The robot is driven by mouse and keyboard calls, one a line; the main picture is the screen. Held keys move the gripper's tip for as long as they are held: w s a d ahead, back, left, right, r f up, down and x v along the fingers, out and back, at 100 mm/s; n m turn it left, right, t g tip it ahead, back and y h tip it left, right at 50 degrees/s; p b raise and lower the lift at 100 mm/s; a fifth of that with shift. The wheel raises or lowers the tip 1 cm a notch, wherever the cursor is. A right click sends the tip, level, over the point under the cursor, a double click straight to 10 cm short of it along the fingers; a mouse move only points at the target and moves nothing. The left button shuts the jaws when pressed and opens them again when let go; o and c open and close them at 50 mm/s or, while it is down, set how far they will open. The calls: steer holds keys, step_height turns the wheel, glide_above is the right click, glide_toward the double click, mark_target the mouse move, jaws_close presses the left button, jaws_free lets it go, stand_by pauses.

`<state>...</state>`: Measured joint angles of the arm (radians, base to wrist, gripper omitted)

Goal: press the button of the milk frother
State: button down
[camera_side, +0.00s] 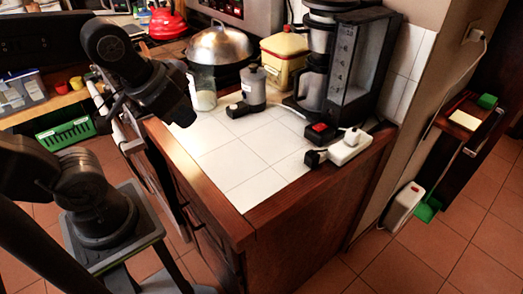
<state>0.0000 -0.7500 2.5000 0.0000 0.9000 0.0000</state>
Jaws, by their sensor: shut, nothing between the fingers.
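A grey cylinder with a black top (253,88), which looks like the milk frother, stands upright on the white tiled counter (218,165). A small black part (237,109) sits at its front left. I cannot make out the button at this size. My dark gripper (181,114) is at the left edge of the counter, to the left of the frother and apart from it. It is shut and holds nothing. Its fingertips are hard to tell from the dark arm.
A black coffee maker (350,65), yellow tin (284,58) and domed pan (220,47) stand behind. A red-switch box (320,131) and white power strip (349,149) lie right. The front tiles are clear.

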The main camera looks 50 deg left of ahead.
stand_by(0.4)
steer(key=m+t+y, duration=0.1)
steer(key=m+y, duration=0.5)
steer(key=m, duration=1.3)
glide_above(232, 106)
step_height(232, 106, down, 8)
steer(key=shift+s, duration=0.1)
steer(key=shift+d, duration=0.1)
steer(key=shift+f, duration=4.4)
steer(key=shift+f, duration=0.1)
steer(key=shift+f, duration=0.3)
